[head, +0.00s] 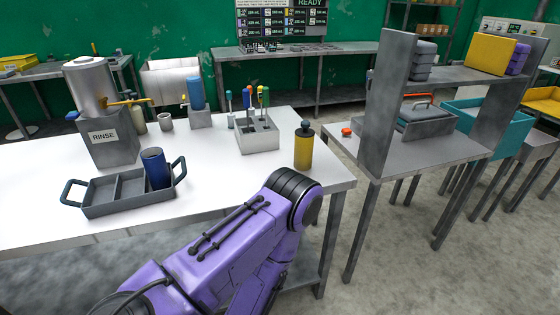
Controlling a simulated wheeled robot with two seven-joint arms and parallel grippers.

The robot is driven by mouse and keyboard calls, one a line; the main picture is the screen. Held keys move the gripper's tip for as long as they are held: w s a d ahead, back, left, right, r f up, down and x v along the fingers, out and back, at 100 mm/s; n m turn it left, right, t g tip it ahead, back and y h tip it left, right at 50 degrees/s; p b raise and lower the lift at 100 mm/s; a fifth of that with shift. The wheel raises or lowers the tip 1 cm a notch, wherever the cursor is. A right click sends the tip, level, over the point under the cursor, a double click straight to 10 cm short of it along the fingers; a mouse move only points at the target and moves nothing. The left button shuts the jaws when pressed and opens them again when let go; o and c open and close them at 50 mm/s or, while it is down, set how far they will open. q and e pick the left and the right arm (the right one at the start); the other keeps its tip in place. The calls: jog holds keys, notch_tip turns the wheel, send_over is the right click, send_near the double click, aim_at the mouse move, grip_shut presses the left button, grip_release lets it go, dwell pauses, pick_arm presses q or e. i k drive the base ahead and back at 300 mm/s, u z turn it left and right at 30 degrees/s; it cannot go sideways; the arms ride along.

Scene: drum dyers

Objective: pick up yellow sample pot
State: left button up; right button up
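The yellow sample pot (303,149) is a yellow cylinder with a dark cap. It stands upright on the white tabletop (225,180), close to the right end of the table. One of my purple arms (225,245) crosses the lower middle of the view, and its dark rounded joint shows just below the pot in the picture. I cannot tell whether the arm touches the table edge. No gripper fingers show, so neither gripper is in view. Nothing visible holds the pot.
A grey tray (112,211) holding a blue pot (154,168) is at the left. Behind are a RINSE dispenser (106,140), a blue cylinder (195,92) and a grey tool holder (258,139). A grey shelf bench (440,148) stands right, across a gap. The white tabletop's middle is clear.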

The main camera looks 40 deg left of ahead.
aim_at(303, 149)
jog(key=u, duration=1.5)
